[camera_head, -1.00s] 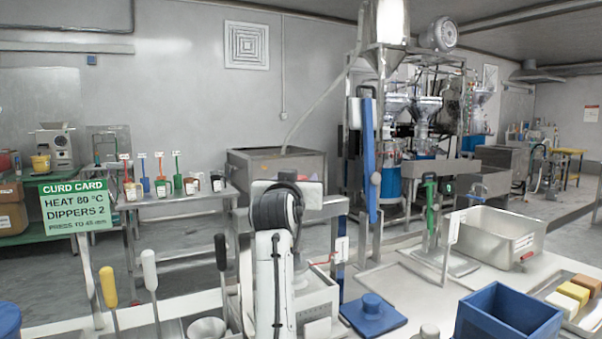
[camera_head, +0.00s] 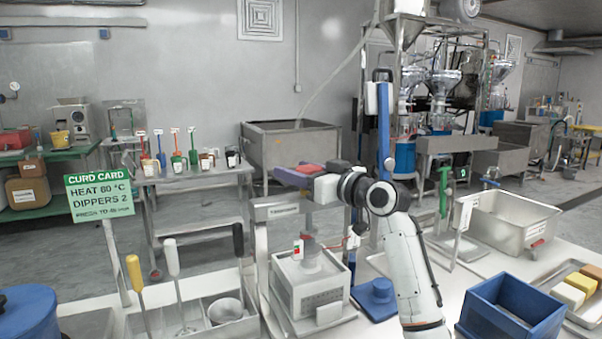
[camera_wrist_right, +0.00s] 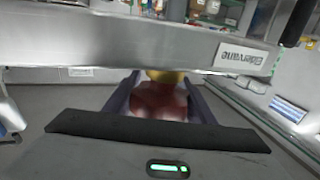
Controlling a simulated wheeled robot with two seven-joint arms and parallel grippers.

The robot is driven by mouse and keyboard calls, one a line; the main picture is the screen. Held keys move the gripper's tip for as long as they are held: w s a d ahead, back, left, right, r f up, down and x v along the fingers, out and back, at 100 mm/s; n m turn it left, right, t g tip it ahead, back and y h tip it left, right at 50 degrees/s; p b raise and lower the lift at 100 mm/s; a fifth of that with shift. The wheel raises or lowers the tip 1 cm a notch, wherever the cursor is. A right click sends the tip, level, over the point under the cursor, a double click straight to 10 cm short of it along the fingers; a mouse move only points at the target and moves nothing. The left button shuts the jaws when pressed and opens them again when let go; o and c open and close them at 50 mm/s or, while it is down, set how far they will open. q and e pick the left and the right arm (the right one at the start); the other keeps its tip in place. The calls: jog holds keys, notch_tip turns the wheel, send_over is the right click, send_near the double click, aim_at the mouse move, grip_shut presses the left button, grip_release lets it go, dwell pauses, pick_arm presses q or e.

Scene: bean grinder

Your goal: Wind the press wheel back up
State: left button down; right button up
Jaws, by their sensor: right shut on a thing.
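The cheese press stands in the middle front of the head view, with a steel crossbeam (camera_head: 277,211) over a white box-shaped mould (camera_head: 310,285) and a grey ram (camera_head: 310,255). A red part (camera_head: 312,168), apparently the press wheel, shows above the crossbeam. My right gripper (camera_head: 294,177) reaches over the press from the right, its purple fingers at this red part. In the right wrist view the fingers stand on both sides of the red part (camera_wrist_right: 158,102), with a yellow piece beyond it. Most of the wheel is hidden. My left gripper is not in view.
A green curd card (camera_head: 100,195) stands at left. Dippers (camera_head: 172,258) and a bowl (camera_head: 224,311) sit in a tray left of the press. A blue lid-like piece (camera_head: 376,296), a blue bin (camera_head: 508,312) and a steel vat (camera_head: 508,220) lie to the right.

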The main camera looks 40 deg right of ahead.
pick_arm(q)
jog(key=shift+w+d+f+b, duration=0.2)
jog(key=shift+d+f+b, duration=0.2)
jog(key=shift+b, duration=0.35)
pick_arm(e)
jog(key=n+y, duration=0.2)
jog(key=y, duration=0.1)
jog(key=shift+a+f, duration=0.1)
jog(key=shift+a, duration=0.25)
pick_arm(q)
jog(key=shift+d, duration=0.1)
pick_arm(e)
jog(key=o, duration=1.1)
jog(key=shift+c, duration=0.2)
pick_arm(q)
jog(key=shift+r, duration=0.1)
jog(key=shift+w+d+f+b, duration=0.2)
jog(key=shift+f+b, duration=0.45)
jog(key=shift+b, duration=0.5)
pick_arm(e)
jog(key=s+d, duration=0.2)
jog(key=s, duration=0.8)
